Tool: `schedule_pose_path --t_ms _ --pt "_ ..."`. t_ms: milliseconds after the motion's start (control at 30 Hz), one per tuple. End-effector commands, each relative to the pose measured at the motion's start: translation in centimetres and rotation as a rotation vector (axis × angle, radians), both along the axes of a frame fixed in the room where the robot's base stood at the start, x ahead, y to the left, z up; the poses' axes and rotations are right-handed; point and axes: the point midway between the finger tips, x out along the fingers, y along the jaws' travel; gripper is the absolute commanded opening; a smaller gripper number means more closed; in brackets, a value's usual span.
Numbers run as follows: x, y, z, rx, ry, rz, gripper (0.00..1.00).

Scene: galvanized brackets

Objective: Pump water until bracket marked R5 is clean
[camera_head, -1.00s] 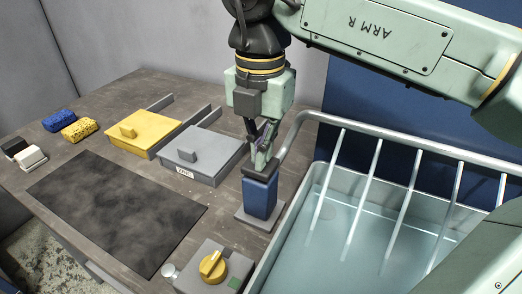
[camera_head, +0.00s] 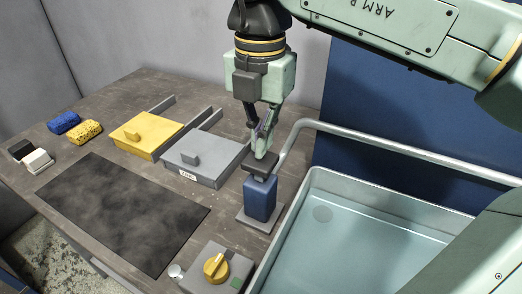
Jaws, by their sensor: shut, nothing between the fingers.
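The pump (camera_head: 260,199) is a blue block on a grey base plate, with a black head (camera_head: 262,166) on top, standing at the left edge of the basin. My gripper (camera_head: 262,153) points down with its fingers together and empty, at the top of the black head. I cannot tell whether the fingertips touch it. A grey pipe (camera_head: 385,143) runs from the pump along the back of the basin (camera_head: 352,183). No water streams fall from it. I see no bracket marked R5; my arm hides the right part of the basin.
On the table are a yellow lidded box (camera_head: 147,134), a grey lidded box (camera_head: 205,160) with a label, a dark mat (camera_head: 122,212), and a grey unit with a yellow knob (camera_head: 216,267). Blue (camera_head: 63,122), yellow (camera_head: 80,132), black (camera_head: 21,149) and white (camera_head: 38,161) blocks lie left.

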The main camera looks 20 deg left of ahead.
Motion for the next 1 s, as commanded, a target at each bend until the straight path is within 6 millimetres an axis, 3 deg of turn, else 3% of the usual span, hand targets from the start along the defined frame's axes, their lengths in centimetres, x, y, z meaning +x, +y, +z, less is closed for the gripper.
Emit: schedule_pose_path --t_ms 367,1000 --pt "0.0 0.0 0.2 0.001 0.0 0.0 0.0" --pt "0.0 0.1 5.9 0.002 0.0 0.001 0.0"
